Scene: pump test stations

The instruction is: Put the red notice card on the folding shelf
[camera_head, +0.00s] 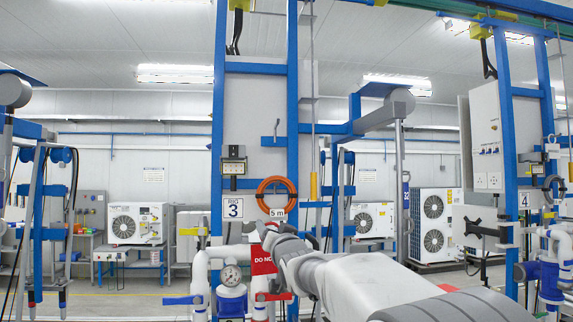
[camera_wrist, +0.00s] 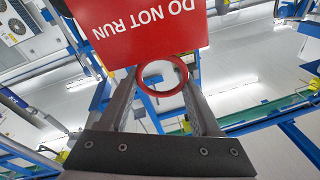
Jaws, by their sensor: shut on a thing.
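The red notice card (camera_wrist: 140,28) reads "DO NOT RUN" upside down in the wrist view. It has a red ring (camera_wrist: 162,91) at its edge, between the two fingers of my gripper (camera_wrist: 158,82). My gripper is shut on the card at this ring. In the head view the card (camera_head: 262,262) hangs below my gripper (camera_head: 268,234), partly hidden by my arm, in front of station 3. I cannot pick out the folding shelf with certainty in either view.
White pipes with a gauge (camera_head: 231,275) and blue pump parts stand close to the card. An orange hose coil (camera_head: 276,195) hangs on the blue frame (camera_head: 292,120) above. Station 4 (camera_head: 524,200) stands at the right. Open floor shows at left.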

